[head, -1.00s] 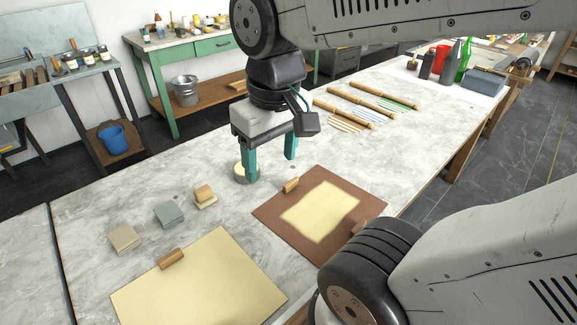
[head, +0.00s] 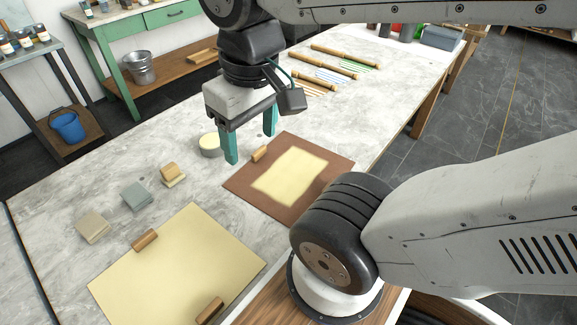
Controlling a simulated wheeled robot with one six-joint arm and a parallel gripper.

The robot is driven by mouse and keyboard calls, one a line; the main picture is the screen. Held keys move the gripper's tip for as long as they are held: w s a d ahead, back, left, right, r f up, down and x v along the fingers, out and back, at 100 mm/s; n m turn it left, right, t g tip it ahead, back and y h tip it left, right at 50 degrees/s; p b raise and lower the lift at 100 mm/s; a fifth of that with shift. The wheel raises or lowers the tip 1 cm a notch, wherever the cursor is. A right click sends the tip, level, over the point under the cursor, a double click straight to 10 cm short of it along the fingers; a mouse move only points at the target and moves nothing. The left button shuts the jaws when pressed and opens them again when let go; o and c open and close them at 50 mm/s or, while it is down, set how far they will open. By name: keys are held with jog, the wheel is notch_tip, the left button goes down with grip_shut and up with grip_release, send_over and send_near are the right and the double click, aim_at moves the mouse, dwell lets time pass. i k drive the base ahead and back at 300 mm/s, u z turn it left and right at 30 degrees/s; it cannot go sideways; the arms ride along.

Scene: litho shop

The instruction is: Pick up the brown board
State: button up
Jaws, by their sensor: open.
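The brown board (head: 240,187) lies flat on the marble-topped table, with a pale yellow rectangle (head: 290,175) in its middle. A small wooden handle (head: 260,153) stands at its far left edge. The board's near right side is partly hidden behind my arm. My gripper (head: 251,148) points down with its two green fingers apart and nothing between them. It is just beyond the board's far left edge, close to the wooden handle.
A larger cream board (head: 170,270) with wooden handles lies at the front left. Several small blocks, including a grey one (head: 136,195), and a round pale-topped tin (head: 209,144) are left of my gripper. Rolled scrolls (head: 335,62) lie at the back.

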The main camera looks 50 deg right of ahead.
aim_at(283, 178)
jog(key=z, duration=0.5)
jog(key=k, duration=1.2)
jog(key=z, duration=1.15)
jog(key=i, duration=0.6)
jog(key=u, duration=0.5)
